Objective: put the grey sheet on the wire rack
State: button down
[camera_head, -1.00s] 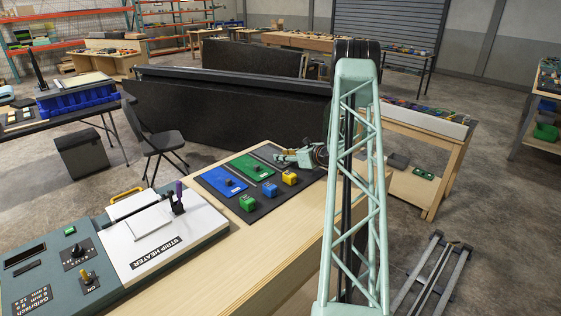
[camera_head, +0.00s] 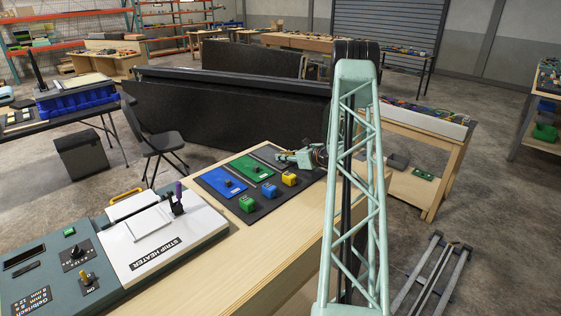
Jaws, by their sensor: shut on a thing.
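My gripper (camera_head: 284,156) is at the far end of the dark mat, low over what looks like the grey sheet (camera_head: 265,153), a dark strip to the right of the green sheet. It is shut, seemingly on the grey sheet's knob, though the fingertips are small and partly hidden. I cannot tell whether the sheet is lifted off the mat. A thin pale wire outline, possibly the wire rack (camera_head: 150,228), lies on the white strip heater top at the left.
A blue sheet (camera_head: 215,181) and a green sheet (camera_head: 246,171), each with a knob, lie on the mat. Green, blue and yellow blocks (camera_head: 289,179) line its front. Bare wood separates the mat from the strip heater (camera_head: 190,232).

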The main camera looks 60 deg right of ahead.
jog(key=shift+r, duration=0.15)
jog(key=shift+r, duration=1.45)
jog(key=shift+s+r, duration=0.2)
jog(key=shift+s, duration=0.05)
jog(key=s, duration=0.5)
jog(key=s+r, duration=0.1)
jog(key=s, duration=0.9)
jog(key=shift+s+d+r, duration=0.2)
jog(key=shift+s+d, duration=0.05)
jog(key=shift+d, duration=0.05)
